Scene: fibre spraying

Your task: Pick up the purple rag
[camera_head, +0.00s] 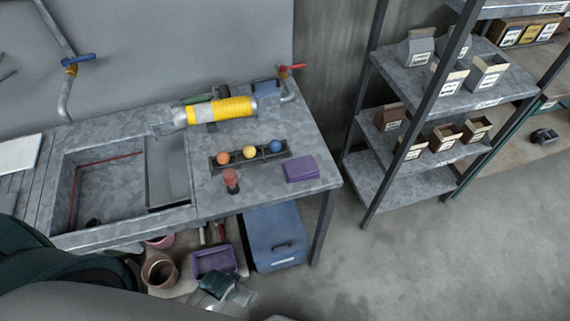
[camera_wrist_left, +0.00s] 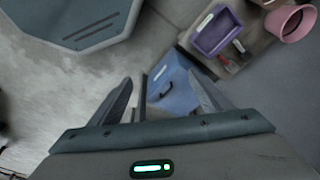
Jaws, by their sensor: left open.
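The purple rag (camera_head: 301,168) lies folded flat on the grey worktop, near its right front corner. It shows only in the head view. My left gripper (camera_head: 228,289) is low in the head view, in front of the bench and below the worktop, well apart from the rag. In the left wrist view my left gripper (camera_wrist_left: 162,92) has its two fingers spread with nothing held between them. My right gripper is not in view.
A rack (camera_head: 222,160) with orange, yellow and blue balls sits left of the rag, and a red-topped item (camera_head: 231,181) stands nearby. A yellow-wrapped cylinder (camera_head: 222,109) lies behind. A blue box (camera_head: 274,238) and purple bin (camera_head: 213,261) are under the bench. Shelves (camera_head: 405,184) stand right.

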